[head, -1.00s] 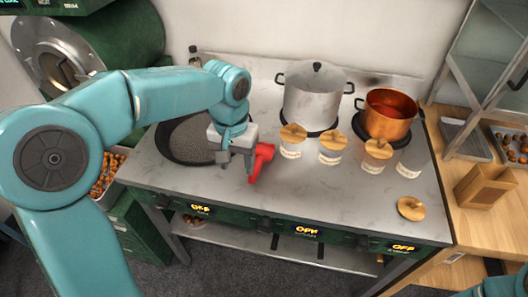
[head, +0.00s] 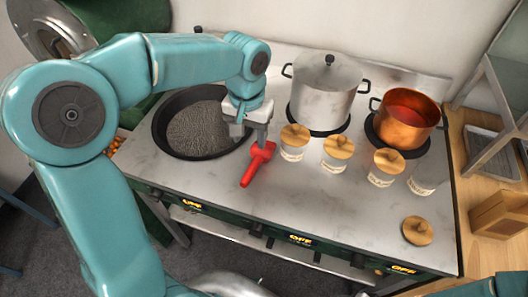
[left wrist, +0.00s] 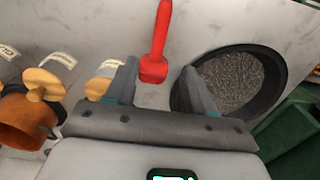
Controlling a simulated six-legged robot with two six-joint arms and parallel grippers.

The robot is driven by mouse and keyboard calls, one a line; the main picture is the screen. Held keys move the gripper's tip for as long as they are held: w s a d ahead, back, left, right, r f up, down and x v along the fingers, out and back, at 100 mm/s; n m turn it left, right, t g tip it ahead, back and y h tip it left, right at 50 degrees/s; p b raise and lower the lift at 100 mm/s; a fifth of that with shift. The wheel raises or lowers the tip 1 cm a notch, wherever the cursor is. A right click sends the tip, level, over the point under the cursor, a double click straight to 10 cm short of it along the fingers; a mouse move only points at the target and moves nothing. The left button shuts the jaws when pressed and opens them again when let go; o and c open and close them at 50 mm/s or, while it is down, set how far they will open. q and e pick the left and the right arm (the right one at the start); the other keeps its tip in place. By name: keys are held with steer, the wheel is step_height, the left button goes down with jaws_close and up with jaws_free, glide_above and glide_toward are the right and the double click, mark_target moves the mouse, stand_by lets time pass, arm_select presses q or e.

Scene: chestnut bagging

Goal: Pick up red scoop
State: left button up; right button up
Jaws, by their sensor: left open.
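The red scoop (head: 258,165) lies on the grey steel counter, just right of the black pan, with its handle pointing toward the front edge. My left gripper (head: 249,136) is open above the scoop's far end, pointing down. In the left wrist view, the scoop (left wrist: 158,40) shows between and beyond the two spread fingers of the left gripper (left wrist: 159,72), and its broad end is nearest them. Nothing is held. My right gripper is out of view; only a piece of teal arm shows at the lower right.
A black pan (head: 160,130) with dark grainy contents stands left of the scoop. Several jars with wooden lids (head: 295,135) stand close on its right. A steel pot (head: 325,95) and a copper pot (head: 408,122) stand behind. The counter's front (head: 320,220) is mostly clear.

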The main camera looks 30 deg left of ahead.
arm_select(q)
glide_above(251, 168)
steer(key=f, duration=0.8)
steer(key=shift+w, duration=0.35)
steer(key=shift+s+a+f, duration=0.1)
steer(key=shift+s+f, duration=0.3)
steer(key=shift+s, duration=0.05)
steer(key=f, duration=0.4)
steer(key=shift+w+d+f+p, duration=0.2)
steer(key=shift+w+f+p, duration=0.15)
steer(key=shift+f+p, duration=0.05)
steer(key=shift+s+f, duration=0.1)
steer(key=shift+f, duration=0.05)
steer(key=shift+s+a, duration=0.1)
steer(key=shift+s, duration=0.05)
steer(key=shift+w, duration=0.2)
steer(key=c, duration=0.8)
jaws_close()
steer(key=shift+s, duration=0.15)
